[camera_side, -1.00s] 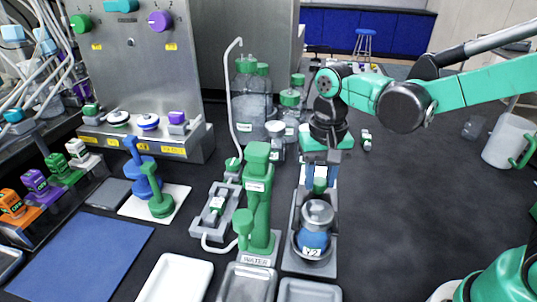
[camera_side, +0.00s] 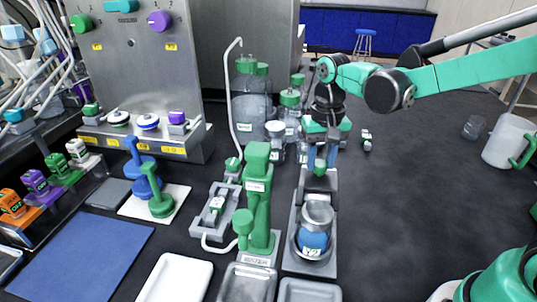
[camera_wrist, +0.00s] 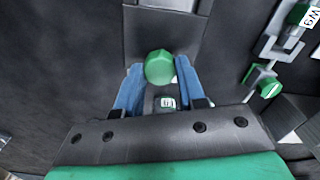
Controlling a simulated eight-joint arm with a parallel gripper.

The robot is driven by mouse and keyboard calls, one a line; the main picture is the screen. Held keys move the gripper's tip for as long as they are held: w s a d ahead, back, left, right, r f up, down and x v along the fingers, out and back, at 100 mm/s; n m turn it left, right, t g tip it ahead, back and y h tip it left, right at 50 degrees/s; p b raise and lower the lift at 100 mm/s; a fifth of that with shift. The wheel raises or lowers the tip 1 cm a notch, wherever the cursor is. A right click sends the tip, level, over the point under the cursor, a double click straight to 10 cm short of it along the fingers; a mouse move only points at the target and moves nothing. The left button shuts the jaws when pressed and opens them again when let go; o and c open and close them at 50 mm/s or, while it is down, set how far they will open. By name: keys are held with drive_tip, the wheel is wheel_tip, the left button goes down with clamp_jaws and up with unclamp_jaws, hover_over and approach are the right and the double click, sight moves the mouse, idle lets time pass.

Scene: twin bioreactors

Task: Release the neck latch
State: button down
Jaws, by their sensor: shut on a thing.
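The green latch knob (camera_wrist: 159,67) is between the two blue fingertips of my gripper (camera_wrist: 157,88) in the wrist view. It also shows in the side view as a small green piece (camera_side: 319,166) between the blue fingers (camera_side: 320,160). My gripper is shut on this knob. A grey latch part (camera_side: 319,181) shows just below the fingers, behind the vessel's neck. The metal vessel with a blue label (camera_side: 313,241) sits in a round holder on a grey stand (camera_side: 327,262). The fingers hide part of the latch.
The green WATER tap post (camera_side: 257,200) stands just left of the vessel stand. Glass bottles with green caps (camera_side: 290,100) stand behind. Grey trays (camera_side: 310,290) lie in front. The dark bench right of the stand is mostly clear.

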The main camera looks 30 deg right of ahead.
sight(323, 163)
drive_tip(key=c, duration=0.5)
unclamp_jaws()
drive_tip(key=shift+w+d, duration=0.1)
drive_tip(key=shift+d, duration=0.05)
drive_tip(key=shift+r, duration=2.85)
drive_tip(key=shift+s+t, duration=0.3)
drive_tip(key=s+f+n+t, duration=0.1)
drive_tip(key=s+n+t, duration=0.4)
drive_tip(key=s+t, duration=0.1)
drive_tip(key=shift+s+f+t, duration=0.25)
drive_tip(key=shift+s+t, duration=0.15)
drive_tip(key=shift+s, duration=0.15)
